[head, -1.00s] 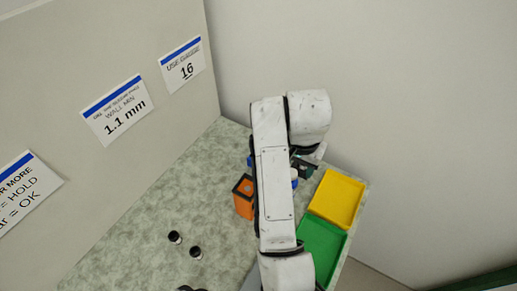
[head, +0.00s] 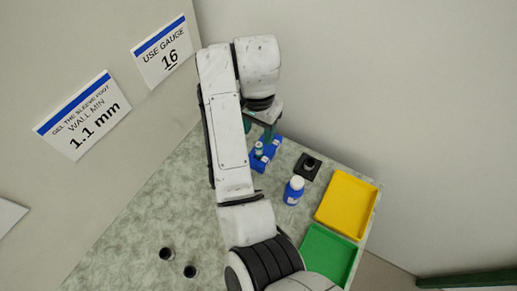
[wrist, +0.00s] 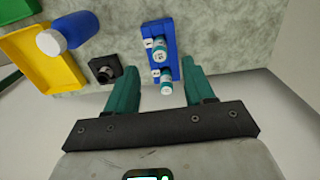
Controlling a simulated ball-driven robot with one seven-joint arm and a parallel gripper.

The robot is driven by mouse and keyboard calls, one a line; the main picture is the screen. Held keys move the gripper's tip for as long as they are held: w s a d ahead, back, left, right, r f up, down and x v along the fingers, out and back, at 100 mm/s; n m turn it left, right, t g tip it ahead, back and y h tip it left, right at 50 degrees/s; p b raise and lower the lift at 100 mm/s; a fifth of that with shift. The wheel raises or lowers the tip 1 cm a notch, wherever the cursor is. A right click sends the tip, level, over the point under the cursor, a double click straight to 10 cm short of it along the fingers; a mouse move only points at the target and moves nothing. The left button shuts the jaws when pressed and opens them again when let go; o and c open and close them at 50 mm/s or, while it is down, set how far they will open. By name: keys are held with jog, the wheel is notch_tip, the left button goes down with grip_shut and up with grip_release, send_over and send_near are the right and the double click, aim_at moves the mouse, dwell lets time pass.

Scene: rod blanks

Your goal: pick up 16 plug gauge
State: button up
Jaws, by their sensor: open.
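The blue rack (wrist: 172,38) holds plug gauges with teal bodies and pale, number-marked ends. One gauge (wrist: 160,57) sits farther along the rack and another (wrist: 166,86) sits nearer my gripper. The numbers are too small to read surely, so I cannot tell which is the 16. My gripper (wrist: 159,78) is open, its two teal fingers on either side of the near end of the rack, with nothing held. In the head view the rack (head: 258,164) stands at the back of the bench, with my gripper (head: 267,133) just above it.
A black block (head: 307,166) with a round fitting and a blue bottle (head: 293,194) with a white cap stand right of the rack. Yellow (head: 345,203) and green (head: 328,255) trays lie farther right. A wall sign (head: 161,50) reads USE GAUGE 16. Two dark cylinders (head: 166,254) (head: 190,271) stand at front left.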

aim_at(259, 144)
notch_tip(259, 144, down, 2)
jog(key=shift+w+f+b, duration=0.1)
jog(key=shift+f+b, duration=0.05)
jog(key=shift+b, duration=0.2)
jog(key=shift+d+f+p, duration=0.15)
jog(key=shift+f+p, duration=0.4)
jog(key=shift+f, duration=2.05)
grip_shut()
